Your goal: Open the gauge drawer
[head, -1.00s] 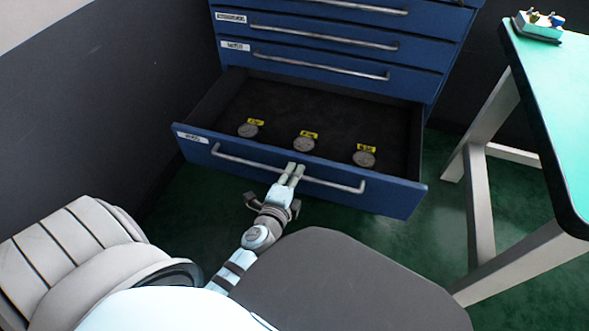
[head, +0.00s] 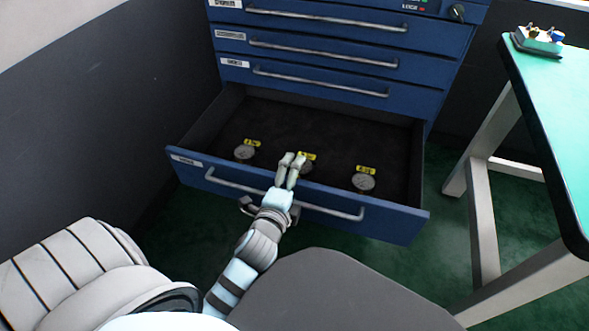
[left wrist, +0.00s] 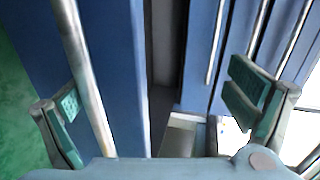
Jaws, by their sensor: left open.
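The bottom gauge drawer (head: 400,219) stands pulled out from the blue cabinet, its inside in view. Its silver bar handle (head: 335,211) runs along the front and also shows in the left wrist view (left wrist: 83,75). Three round gauges with yellow tags lie inside: left (head: 245,153), middle (head: 307,168) and right (head: 363,183). My left gripper (head: 291,160) is at the middle of the drawer front, its fingertips partly covering the middle gauge. My right gripper is not in view.
Closed drawers with bar handles (head: 320,83) rise above the open one. A green-topped table (head: 550,110) with pale legs stands at the right, a small object with coloured parts (head: 539,40) on it. A dark wall (head: 90,120) is at the left.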

